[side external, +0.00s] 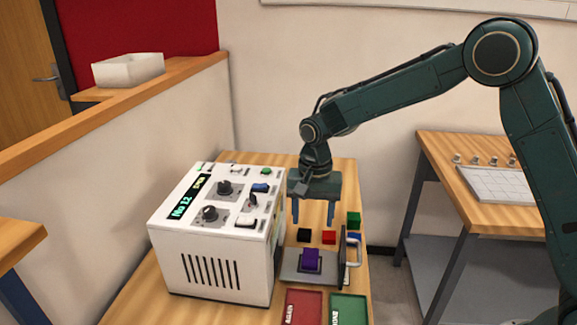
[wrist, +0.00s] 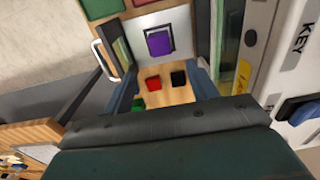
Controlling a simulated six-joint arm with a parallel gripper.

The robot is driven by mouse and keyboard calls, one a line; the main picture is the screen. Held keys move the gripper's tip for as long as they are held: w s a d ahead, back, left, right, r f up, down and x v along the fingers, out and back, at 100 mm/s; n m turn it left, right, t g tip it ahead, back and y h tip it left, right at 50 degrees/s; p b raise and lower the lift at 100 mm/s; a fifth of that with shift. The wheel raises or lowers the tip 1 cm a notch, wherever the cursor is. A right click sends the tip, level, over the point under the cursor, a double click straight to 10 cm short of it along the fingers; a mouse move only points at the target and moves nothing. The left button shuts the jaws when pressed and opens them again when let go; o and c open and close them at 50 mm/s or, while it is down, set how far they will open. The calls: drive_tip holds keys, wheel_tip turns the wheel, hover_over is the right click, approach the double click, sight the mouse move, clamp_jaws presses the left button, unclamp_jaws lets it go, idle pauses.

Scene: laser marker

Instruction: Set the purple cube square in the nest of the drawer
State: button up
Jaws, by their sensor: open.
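The purple cube (side external: 310,260) sits on the grey plate of the open drawer (side external: 292,276), in or on its nest. In the wrist view the purple cube (wrist: 159,42) rests on the pale nest plate (wrist: 184,20) and looks slightly turned; I cannot tell whether it is fully seated. My gripper (side external: 313,222) is open and empty, pointing down above the table, behind the drawer and higher than the cube. In the wrist view its fingers (wrist: 164,80) stand apart, with the purple cube beyond them. The drawer front with its handle (side external: 353,250) stands upright at the right.
Black (side external: 304,236), red (side external: 328,237), green (side external: 354,220) and blue (side external: 354,237) cubes lie behind the drawer. A red tray (side external: 303,307) and a green tray (side external: 348,309) lie in front. The white laser marker (side external: 215,235) stands close on the left.

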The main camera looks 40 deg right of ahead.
drive_tip(key=shift+r, duration=0.1)
drive_tip(key=s+d+r+n+t, duration=0.1)
drive_tip(key=s+d+r+n, duration=0.15)
drive_tip(key=s+r, duration=0.4)
drive_tip(key=s+d+r+n+t, duration=0.2)
drive_tip(key=s+d+r, duration=0.1)
drive_tip(key=s+r, duration=0.4)
drive_tip(key=s+d+r+n+t, duration=0.1)
drive_tip(key=s+d+n, duration=0.1)
drive_tip(key=s, duration=0.6)
drive_tip(key=s+d+r+n+t, duration=0.1)
drive_tip(key=s+n, duration=0.1)
drive_tip(key=s, duration=0.6)
drive_tip(key=shift+d+r+t, duration=0.3)
drive_tip(key=shift+d, duration=0.05)
drive_tip(key=shift+n, duration=0.25)
